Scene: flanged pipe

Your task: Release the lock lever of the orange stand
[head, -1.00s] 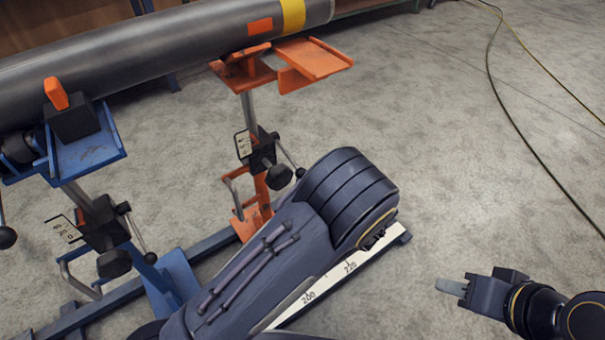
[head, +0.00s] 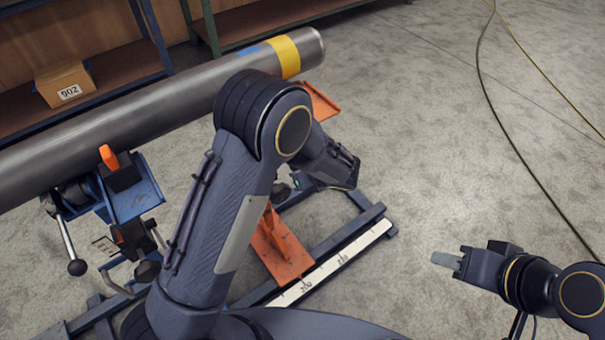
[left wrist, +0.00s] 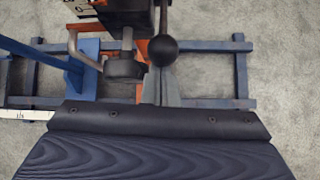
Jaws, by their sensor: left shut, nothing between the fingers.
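The orange stand shows its base (head: 283,252) and an orange top plate (head: 322,103) in the head view; my left arm hides most of its middle. In the left wrist view a black ball (left wrist: 163,50) ends a lever whose rod runs up out of the picture. A black clamp knob (left wrist: 125,70) is left of it, with the orange post behind. My left gripper (left wrist: 160,74) is shut and empty, its tips at the ball's lower edge in the picture; contact cannot be told. My right gripper (head: 447,260) is away at the right, its finger opening unclear.
A grey pipe (head: 150,105) with a yellow band lies across the stands. A blue stand (head: 135,199) with its own ball lever is at left. A blue rail frame (head: 350,238) with a white scale lies on the floor. The floor at right is clear except cables.

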